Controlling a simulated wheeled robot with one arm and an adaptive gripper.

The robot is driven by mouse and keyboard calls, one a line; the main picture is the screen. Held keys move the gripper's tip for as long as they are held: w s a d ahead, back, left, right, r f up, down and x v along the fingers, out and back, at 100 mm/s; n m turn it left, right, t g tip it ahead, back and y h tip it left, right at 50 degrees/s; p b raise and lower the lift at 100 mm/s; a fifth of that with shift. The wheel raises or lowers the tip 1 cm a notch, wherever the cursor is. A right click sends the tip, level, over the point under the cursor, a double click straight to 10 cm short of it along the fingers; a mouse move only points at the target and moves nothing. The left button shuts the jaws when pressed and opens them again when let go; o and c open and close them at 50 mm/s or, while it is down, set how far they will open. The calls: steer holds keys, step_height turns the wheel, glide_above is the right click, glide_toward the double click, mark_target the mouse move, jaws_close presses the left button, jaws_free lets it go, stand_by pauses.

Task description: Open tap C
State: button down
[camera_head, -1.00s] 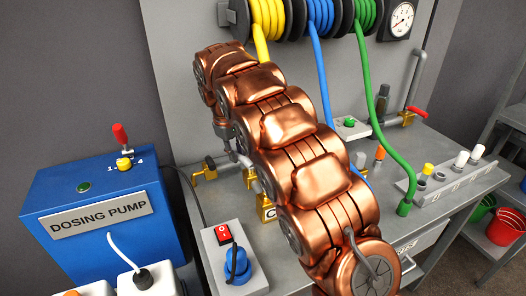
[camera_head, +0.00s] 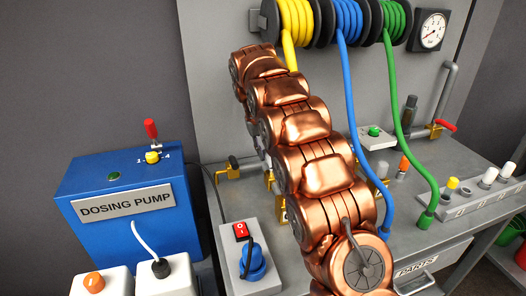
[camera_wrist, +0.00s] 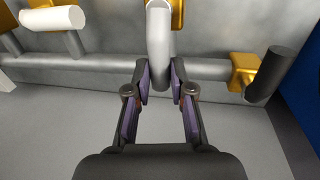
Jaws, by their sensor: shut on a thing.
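In the wrist view, a light grey tap handle (camera_wrist: 160,45) hangs from a brass tap body (camera_wrist: 178,14). My gripper (camera_wrist: 160,82) is shut on this handle, with one dark finger with a purple pad on each side. No letter shows in the wrist view, so I cannot read which tap this is. In the head view, my copper arm covers the gripper and the held tap. A sliver of a brass plate (camera_head: 282,214) shows beside my arm, its letter hidden.
A dark-handled brass tap (camera_wrist: 245,72) is on the same pipe (camera_wrist: 100,68), with a white-handled one (camera_wrist: 52,18) opposite. The dosing pump (camera_head: 125,203), red-switch socket box (camera_head: 250,270) and hanging blue hose (camera_head: 350,110) are near my arm.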

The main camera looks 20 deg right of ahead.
steer(key=shift+w+r, duration=0.2)
steer(key=shift+w, duration=0.05)
steer(key=c, duration=1)
jaws_free()
steer(key=shift+f, duration=0.1)
steer(key=shift+s, duration=0.1)
steer(key=shift+s, duration=0.1)
steer(key=s+r+g+y+p, duration=0.1)
steer(key=s+r, duration=0.2)
steer(key=s, duration=0.9)
steer(key=s+r+p, duration=0.2)
steer(key=s+r, duration=0.1)
steer(key=s, duration=0.8)
steer(key=shift+g+y, duration=0.4)
steer(key=shift+y, duration=0.2)
steer(key=s+f, duration=0.1)
steer(key=s, duration=0.7)
steer(key=s+a+f+p, duration=0.1)
steer(key=s+f, duration=0.1)
steer(key=s, duration=0.6)
steer(key=s+a+f+p, duration=0.1)
steer(key=s, duration=0.7)
steer(key=shift+s+f, duration=0.3)
steer(key=shift+f, duration=0.05)
